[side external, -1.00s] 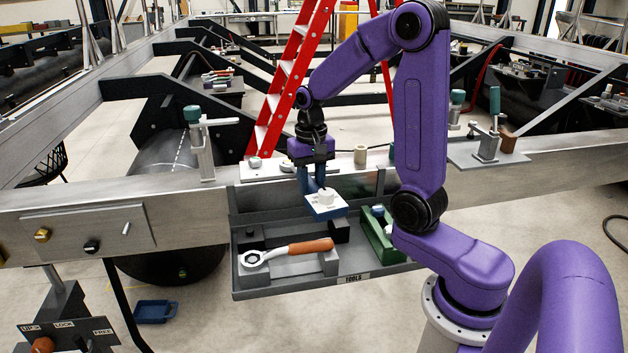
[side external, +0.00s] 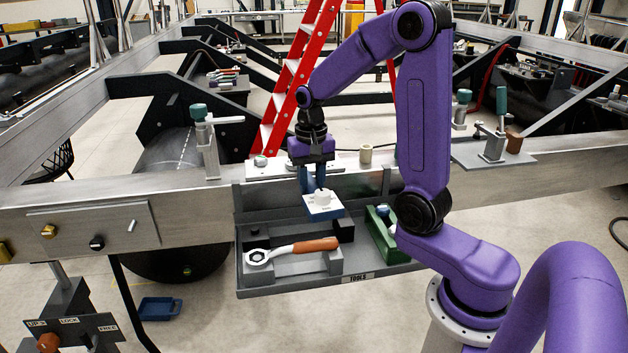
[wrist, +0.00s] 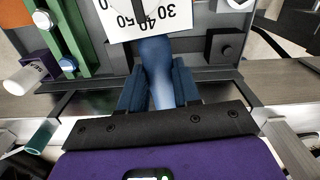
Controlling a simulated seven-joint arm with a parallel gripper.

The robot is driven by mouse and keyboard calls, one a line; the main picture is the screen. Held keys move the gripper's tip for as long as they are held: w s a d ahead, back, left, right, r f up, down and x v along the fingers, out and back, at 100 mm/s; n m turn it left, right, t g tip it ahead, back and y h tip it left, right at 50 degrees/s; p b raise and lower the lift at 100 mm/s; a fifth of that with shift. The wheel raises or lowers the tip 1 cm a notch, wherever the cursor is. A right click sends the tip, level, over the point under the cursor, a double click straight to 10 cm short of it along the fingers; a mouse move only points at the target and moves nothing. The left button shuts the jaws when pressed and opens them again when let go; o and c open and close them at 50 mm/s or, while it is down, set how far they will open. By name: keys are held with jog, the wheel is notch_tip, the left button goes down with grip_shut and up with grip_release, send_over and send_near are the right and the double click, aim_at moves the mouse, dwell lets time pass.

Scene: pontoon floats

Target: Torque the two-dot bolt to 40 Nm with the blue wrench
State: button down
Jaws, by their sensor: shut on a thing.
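My gripper (side external: 316,186) is shut on the blue wrench, whose handle (wrist: 156,70) runs between the fingers in the wrist view. A white dial (side external: 323,199) sits at the wrench's lower end, above the tool tray. In the wrist view the dial (wrist: 150,17) reads 30, 40 and 50 upside down, partly cut off by the frame edge; I cannot tell its setting. Bolts stand on a pale plate on the beam behind my gripper, one of them at the left end (side external: 260,160). Their dot marks are too small to read, so I cannot tell which is the two-dot bolt.
The tool tray (side external: 361,277) holds an orange-handled ring wrench (side external: 312,245) on a grey cradle and a green rack (side external: 381,236) at the right. A beige cylinder (side external: 365,154) stands on the beam. A clamp (side external: 206,145) stands to the left. A red ladder (side external: 296,75) is behind.

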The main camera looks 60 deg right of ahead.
jog(key=shift+w+a+m, duration=1.35)
jog(key=shift+w+m, duration=0.05)
jog(key=shift+w, duration=0.1)
dwell(1.6)
jog(key=shift+s+d, duration=0.1)
jog(key=shift+s+d+n, duration=0.35)
jog(key=shift+s+n, duration=0.15)
jog(key=shift+r, duration=0.15)
jog(key=shift+r, duration=2.25)
